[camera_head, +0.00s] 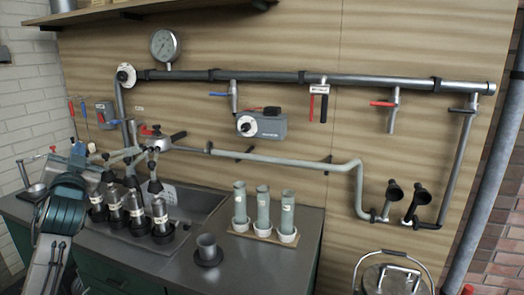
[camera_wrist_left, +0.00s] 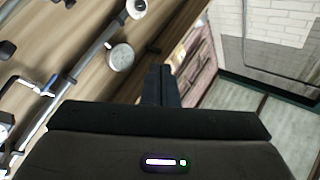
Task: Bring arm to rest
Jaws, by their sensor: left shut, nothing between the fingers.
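My left arm comes in at the lower left of the head view, with a teal joint and a grey link in front of the bench. My right gripper is in neither view.
A bench (camera_head: 200,268) with a sink holds several dark-based bottles, three grey-green tubes (camera_head: 263,208) on a board, and a grey cup (camera_head: 207,247). Pipes with valves and a gauge (camera_head: 165,45) run along the wood panel. A lidded metal can (camera_head: 392,280) stands at lower right.

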